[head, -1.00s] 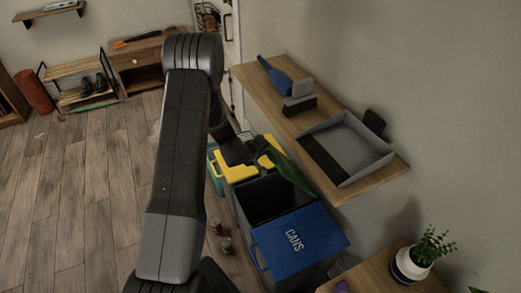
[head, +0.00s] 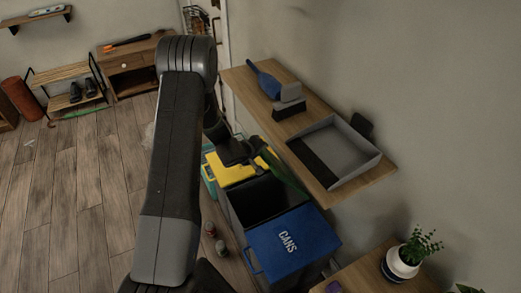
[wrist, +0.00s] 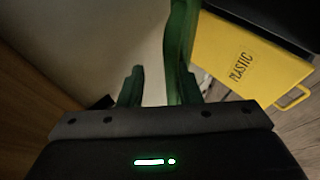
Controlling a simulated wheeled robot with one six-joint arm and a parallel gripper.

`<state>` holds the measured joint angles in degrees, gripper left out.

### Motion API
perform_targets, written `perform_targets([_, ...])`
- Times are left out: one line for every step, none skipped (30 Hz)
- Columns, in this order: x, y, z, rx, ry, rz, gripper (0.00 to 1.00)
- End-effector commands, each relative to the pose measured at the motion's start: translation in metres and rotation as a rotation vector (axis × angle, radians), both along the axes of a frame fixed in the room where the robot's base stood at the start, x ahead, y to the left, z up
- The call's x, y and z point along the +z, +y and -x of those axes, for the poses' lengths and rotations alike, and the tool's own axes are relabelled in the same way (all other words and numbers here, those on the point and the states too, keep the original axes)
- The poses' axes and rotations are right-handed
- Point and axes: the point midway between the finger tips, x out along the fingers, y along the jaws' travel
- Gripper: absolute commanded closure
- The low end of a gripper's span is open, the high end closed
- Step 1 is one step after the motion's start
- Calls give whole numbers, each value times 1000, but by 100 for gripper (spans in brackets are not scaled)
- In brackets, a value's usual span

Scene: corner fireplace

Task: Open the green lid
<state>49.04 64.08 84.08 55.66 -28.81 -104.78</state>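The green lid (head: 283,170) stands steeply raised on the wall side of the open bin (head: 258,203), between the yellow and blue lids. It is seen nearly edge-on. In the wrist view the green lid (wrist: 184,35) runs down from the top to the right finger. My gripper (head: 250,152) is beside the raised lid, above the yellow lid's edge. In the wrist view my gripper (wrist: 160,88) has its fingers apart, with pale wall showing between them. Whether the right finger touches the lid is unclear.
The yellow PLASTIC lid (head: 228,170) and blue CANS lid (head: 292,243) are down. A wooden shelf (head: 235,77) with a grey tray (head: 353,163) juts out above the bins. Small cans (head: 220,246) stand on the floor left of the bins.

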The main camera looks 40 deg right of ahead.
Motion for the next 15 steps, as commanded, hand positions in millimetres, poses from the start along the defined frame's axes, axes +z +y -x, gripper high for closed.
perform_targets([-1, 0, 1, -1, 1, -2, 68])
perform_targets([-2, 0, 1, -1, 1, -2, 68])
perform_targets([-2, 0, 1, -1, 1, -2, 68])
perform_targets([-2, 0, 1, -1, 1, -2, 68])
perform_targets([-2, 0, 1, -1, 1, -2, 68])
perform_targets([-2, 0, 1, -1, 1, -2, 68])
perform_targets([-1, 1, 1, -1, 1, -2, 68])
perform_targets([-1, 2, 1, -1, 1, -2, 68])
perform_targets([1, 3, 1, -1, 1, -2, 68])
perform_targets([2, 5, 1, -1, 1, -1, 68])
perform_targets([4, 8, 2, 0, 1, -2, 68])
perform_targets([7, 12, 3, 0, 1, -2, 68])
perform_targets([9, 15, 3, 0, 0, -1, 68])
perform_targets([12, 19, 3, 0, 0, -1, 68])
perform_targets([16, 24, 4, 1, -1, -2, 68])
